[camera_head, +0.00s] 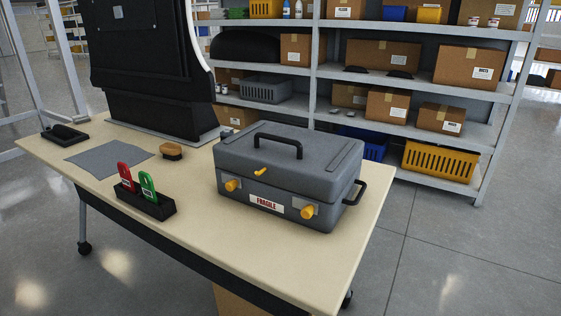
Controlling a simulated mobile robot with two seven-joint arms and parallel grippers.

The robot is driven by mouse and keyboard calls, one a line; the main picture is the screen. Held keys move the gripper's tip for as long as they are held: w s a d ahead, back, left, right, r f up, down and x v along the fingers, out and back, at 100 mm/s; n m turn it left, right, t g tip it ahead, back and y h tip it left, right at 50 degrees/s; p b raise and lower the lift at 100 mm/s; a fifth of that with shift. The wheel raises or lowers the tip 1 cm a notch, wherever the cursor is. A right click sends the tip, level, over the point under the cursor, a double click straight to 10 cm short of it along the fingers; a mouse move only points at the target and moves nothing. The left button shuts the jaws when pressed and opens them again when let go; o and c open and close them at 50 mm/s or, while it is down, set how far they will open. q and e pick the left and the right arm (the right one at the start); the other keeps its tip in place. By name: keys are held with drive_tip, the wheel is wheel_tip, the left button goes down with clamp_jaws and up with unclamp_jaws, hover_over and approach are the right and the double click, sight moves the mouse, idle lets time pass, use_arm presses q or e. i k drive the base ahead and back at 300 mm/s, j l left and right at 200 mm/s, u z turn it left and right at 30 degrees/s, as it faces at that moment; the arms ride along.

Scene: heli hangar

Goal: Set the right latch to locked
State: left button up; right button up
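A closed grey case (275,190) with a black top handle (278,139) stands on the table. The right latch (307,211) is a yellow knob on a light grey plate at the right of the front face. The left latch (232,184) is a similar yellow knob at the left. A small yellow lever (260,171) sits between them near the lid seam. A FRAGILE label (266,203) is on the front. I cannot tell which setting the right latch is in. Neither of my grippers is in view.
The beige table (220,240) also holds a black holder (147,202) with red (126,177) and green (147,186) tags, a brush (171,152), a grey cloth (108,157) and a large black panel (150,60). Shelves (315,60) stand behind. The tabletop before the case is clear.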

sight(307, 212)
drive_tip(key=i+j, duration=0.1)
drive_tip(key=j, duration=0.3)
drive_tip(key=i+j, duration=0.1)
drive_tip(key=j, duration=0.7)
drive_tip(key=i+u, duration=0.05)
